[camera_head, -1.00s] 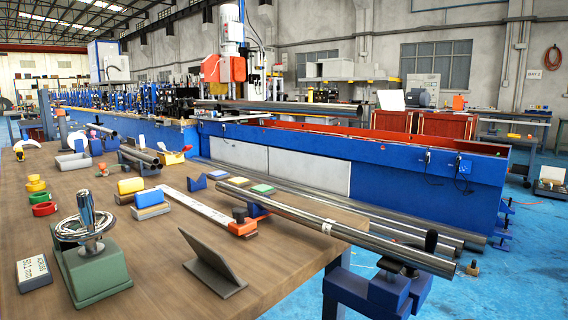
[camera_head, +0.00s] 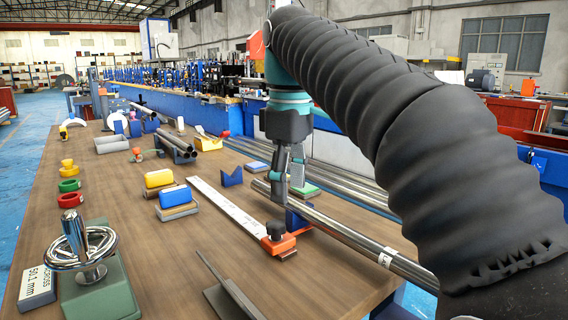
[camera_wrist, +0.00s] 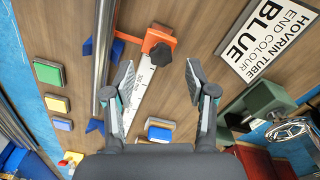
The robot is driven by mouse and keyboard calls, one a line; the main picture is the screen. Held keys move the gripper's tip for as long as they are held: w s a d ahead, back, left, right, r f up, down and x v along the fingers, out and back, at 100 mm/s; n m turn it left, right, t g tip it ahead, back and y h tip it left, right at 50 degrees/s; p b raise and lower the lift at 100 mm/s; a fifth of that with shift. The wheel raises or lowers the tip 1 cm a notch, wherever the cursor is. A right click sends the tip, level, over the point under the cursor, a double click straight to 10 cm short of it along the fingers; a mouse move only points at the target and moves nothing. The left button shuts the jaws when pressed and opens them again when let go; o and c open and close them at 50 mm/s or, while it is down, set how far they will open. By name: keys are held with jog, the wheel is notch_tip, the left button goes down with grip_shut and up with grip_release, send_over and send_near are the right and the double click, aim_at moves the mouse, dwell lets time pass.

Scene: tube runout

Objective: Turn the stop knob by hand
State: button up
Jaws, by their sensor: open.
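The stop is an orange block (camera_head: 278,244) with a black knob (camera_head: 275,230), at the near end of a white ruler (camera_head: 225,207) on the wooden bench. In the wrist view the black knob (camera_wrist: 160,54) sits on the orange block (camera_wrist: 157,37), centred between and beyond my fingertips. My gripper (camera_head: 288,186) is open, pointing down over the bench, beyond the knob in the head view. Its two fingers are spread wide in the wrist view (camera_wrist: 159,68), with nothing between them. A steel tube (camera_head: 335,231) lies beside the ruler on blue V-blocks; the left finger appears near it.
A green fixture (camera_head: 103,290) with a chrome handwheel stands at the near left. A tilted dark plate (camera_head: 222,286) stands near the stop. Yellow and blue blocks (camera_head: 160,179) lie left of the ruler. A lettered card (camera_wrist: 262,38) shows in the wrist view.

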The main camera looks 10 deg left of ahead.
aim_at(275, 223)
jog(key=shift+w+a+r+n, duration=0.2)
jog(key=shift+w+a+n, duration=0.1)
jog(key=shift+a, duration=0.35)
jog(key=shift+w+a+r+n, duration=0.2)
jog(key=shift+a+n, duration=0.1)
jog(key=shift+a, duration=0.3)
jog(key=shift+f, duration=3.9)
jog(key=shift+f, duration=0.1)
jog(key=c, duration=0.9)
